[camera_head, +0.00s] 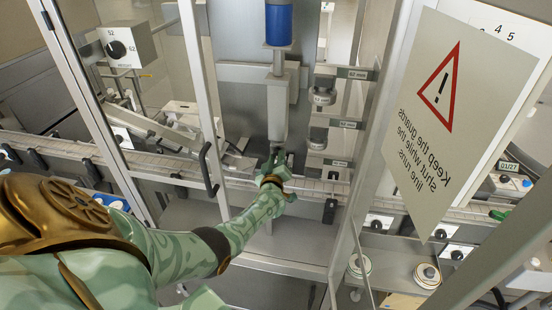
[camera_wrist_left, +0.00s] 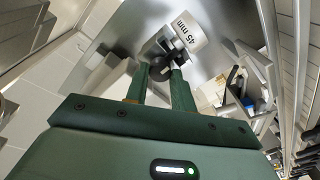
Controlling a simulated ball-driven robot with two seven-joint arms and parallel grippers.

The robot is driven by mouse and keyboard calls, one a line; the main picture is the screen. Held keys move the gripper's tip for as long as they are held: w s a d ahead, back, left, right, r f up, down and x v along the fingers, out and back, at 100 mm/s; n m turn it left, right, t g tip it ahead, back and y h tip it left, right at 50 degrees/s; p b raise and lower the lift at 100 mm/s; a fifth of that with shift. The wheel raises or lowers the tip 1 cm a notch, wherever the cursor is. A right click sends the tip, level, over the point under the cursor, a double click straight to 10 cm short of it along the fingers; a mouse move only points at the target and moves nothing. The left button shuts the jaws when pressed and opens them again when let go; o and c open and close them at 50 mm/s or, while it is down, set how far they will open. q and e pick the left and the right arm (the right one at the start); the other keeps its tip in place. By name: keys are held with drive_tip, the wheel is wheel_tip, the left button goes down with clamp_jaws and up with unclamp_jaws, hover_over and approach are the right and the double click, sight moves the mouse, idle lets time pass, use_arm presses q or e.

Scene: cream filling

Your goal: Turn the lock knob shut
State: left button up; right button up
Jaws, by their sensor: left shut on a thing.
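My left gripper (camera_head: 274,163) reaches in through the open guard to the foot of the grey vertical filling head (camera_head: 278,110). In the left wrist view the two green fingers of the gripper (camera_wrist_left: 161,72) are shut on a small black lock knob (camera_wrist_left: 160,74). The knob sits beside a white round part (camera_wrist_left: 186,38) labelled "45 mm". How far the knob is turned cannot be told. In the head view the knob is hidden or too small to make out at the fingertips. My right gripper is not in view.
A conveyor (camera_head: 315,187) runs across behind my forearm. Round spare parts stand on labelled shelves (camera_head: 340,124) right of the filling head. Guard frame posts (camera_head: 205,95) flank my arm. A warning sign (camera_head: 455,115) hangs on the right panel. A blue cylinder (camera_head: 279,24) is above.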

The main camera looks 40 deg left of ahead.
use_arm(q)
drive_tip(key=shift+d+f+m, duration=0.1)
drive_tip(key=shift+f+m, duration=0.1)
drive_tip(key=shift+m, duration=0.1)
drive_tip(key=o, duration=1)
drive_tip(key=shift+r, duration=0.1)
drive_tip(key=p+v, duration=0.4)
drive_tip(key=v, duration=1.2)
drive_tip(key=shift+s, duration=0.2)
